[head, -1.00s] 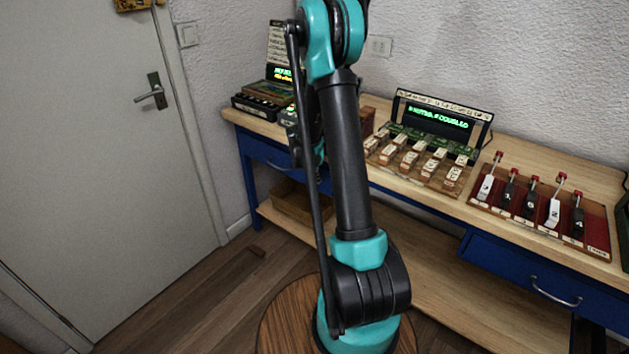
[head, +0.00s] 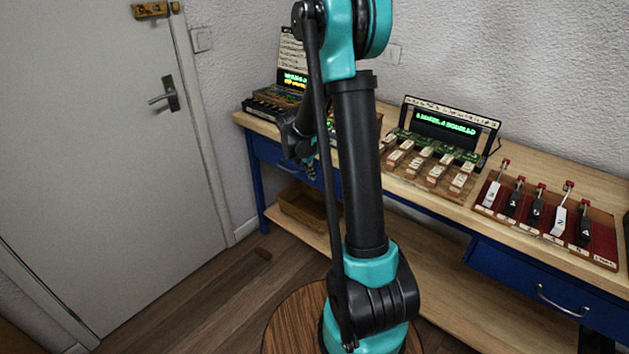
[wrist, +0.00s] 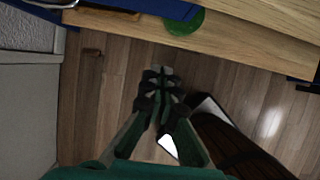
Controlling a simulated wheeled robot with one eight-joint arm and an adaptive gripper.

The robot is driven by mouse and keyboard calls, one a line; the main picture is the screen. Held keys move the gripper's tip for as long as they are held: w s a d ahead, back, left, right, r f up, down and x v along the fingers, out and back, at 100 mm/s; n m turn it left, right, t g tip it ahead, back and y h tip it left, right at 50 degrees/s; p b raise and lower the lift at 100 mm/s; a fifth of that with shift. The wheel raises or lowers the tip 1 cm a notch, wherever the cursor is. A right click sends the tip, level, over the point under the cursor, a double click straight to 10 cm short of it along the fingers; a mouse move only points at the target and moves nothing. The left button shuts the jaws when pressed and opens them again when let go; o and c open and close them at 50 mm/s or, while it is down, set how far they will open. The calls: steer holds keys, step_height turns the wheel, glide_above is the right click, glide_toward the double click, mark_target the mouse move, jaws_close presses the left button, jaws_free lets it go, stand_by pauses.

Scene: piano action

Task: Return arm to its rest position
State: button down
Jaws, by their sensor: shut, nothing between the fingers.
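My gripper (wrist: 159,90) points down over the wooden floor in the wrist view. Its fingertips are together and hold nothing. In the head view my gripper (head: 311,168) shows small and dark to the left of my upright arm link, in front of the workbench's left part. My arm stands tall in the middle of the head view and hides part of the bench behind it.
The wooden workbench (head: 415,202) with blue drawers runs along the wall. It bears a board of keys with a green display (head: 445,124), a red lever board (head: 604,240) and another device (head: 262,103). A basket (head: 300,207) sits on the lower shelf.

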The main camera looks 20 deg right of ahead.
steer(key=s+a+r+m+y, duration=0.1)
steer(key=s+m, duration=1.1)
steer(key=s, duration=0.2)
steer(key=s+a+r+m+t+y, duration=0.1)
steer(key=s+a+m+y, duration=0.1)
steer(key=s+m, duration=1.1)
steer(key=shift+s+a+r+t+y, duration=0.2)
steer(key=shift+s+t+y, duration=0.1)
steer(key=shift+s, duration=0.4)
steer(key=shift+d, duration=0.2)
